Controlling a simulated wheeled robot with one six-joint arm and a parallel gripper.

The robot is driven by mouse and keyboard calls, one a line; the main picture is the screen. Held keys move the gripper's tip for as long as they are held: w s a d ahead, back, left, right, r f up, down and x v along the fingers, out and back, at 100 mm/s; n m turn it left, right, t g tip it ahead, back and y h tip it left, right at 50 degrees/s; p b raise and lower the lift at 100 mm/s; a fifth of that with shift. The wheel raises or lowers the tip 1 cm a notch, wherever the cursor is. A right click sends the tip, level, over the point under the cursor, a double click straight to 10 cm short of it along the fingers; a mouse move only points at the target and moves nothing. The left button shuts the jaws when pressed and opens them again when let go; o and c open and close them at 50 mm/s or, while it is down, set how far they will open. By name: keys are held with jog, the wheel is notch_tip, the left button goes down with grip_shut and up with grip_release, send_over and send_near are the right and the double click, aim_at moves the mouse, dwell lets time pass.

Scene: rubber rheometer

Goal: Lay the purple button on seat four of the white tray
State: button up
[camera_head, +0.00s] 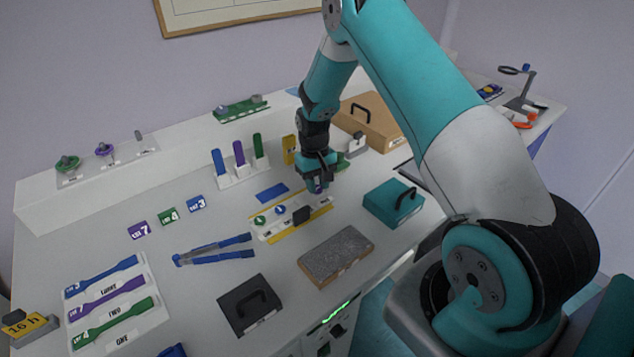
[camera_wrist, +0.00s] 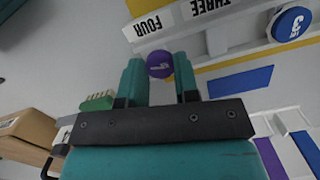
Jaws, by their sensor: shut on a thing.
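My gripper (camera_wrist: 159,72) is shut on the purple button (camera_wrist: 159,64), which sits between the teal fingertips with a pale mark on its face. In the head view my gripper (camera_head: 317,187) is low over the far right end of the white tray (camera_head: 269,236). In the wrist view the white tray (camera_wrist: 222,39) carries the labels FOUR (camera_wrist: 149,26) and THREE. The button is beside the FOUR label; I cannot tell whether it touches the tray. A blue round button (camera_wrist: 290,24) marked 3 lies farther along the tray.
A teal case (camera_head: 393,203) is to the right and a grey speckled slab (camera_head: 337,256) in front. Blue tongs (camera_head: 214,249) lie to the left.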

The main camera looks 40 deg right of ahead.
jog(key=shift+f, duration=0.25)
jog(key=o, duration=1)
jog(key=shift+c, duration=0.2)
jog(key=shift+r, duration=0.1)
notch_tip(320, 180, up, 17)
jog(key=w+b, duration=0.2)
jog(key=b, duration=0.1)
jog(key=shift+d, duration=0.15)
jog(key=shift+r, duration=0.1)
